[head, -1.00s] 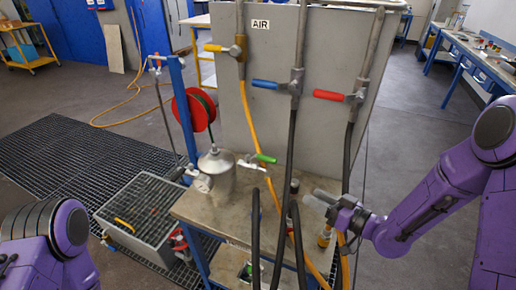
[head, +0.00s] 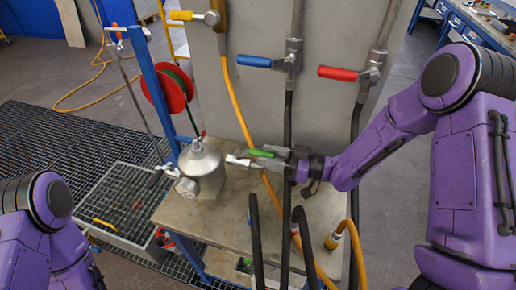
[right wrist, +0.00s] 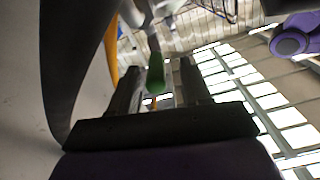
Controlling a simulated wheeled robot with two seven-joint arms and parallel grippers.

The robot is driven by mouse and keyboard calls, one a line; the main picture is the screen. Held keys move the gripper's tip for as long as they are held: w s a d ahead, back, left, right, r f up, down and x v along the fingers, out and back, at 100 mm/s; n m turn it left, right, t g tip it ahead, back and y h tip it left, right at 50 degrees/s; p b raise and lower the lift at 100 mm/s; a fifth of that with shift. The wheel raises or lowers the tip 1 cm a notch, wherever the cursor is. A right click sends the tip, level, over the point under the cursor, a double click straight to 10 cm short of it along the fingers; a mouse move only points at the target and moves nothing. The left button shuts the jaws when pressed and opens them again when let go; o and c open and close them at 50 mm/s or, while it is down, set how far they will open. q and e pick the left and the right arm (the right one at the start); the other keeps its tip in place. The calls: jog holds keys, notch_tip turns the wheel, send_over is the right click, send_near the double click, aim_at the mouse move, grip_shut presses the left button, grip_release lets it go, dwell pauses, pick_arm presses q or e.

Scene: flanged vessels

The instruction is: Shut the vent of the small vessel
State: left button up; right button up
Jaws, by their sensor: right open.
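The small vessel (head: 202,172) is a grey metal can with a conical top, standing on the bench. A valve (head: 238,161) sticks out from its right side, with a green handle (head: 260,153). My right gripper (head: 268,160) reaches in from the right at this handle. In the right wrist view the green handle (right wrist: 155,74) lies between the two open fingers of my right gripper (right wrist: 160,85). I cannot tell whether a finger touches it. My left arm shows at the lower left, but its gripper is out of view.
A grey panel (head: 320,115) with yellow, blue (head: 254,61) and red (head: 338,73) valve handles stands behind. Dark and orange hoses hang down near my right gripper. A gauge (head: 187,187) sits at the vessel's left.

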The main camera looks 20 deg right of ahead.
aim_at(258, 151)
jog(key=x, duration=0.3)
jog(key=shift+w+a+f+p, duration=0.2)
jog(key=shift+w+p, duration=0.1)
jog(key=shift+w, duration=0.1)
pick_arm(q)
jog(key=shift+r, duration=0.5)
pick_arm(e)
jog(key=shift+s+r, duration=0.1)
jog(key=shift+s, duration=0.05)
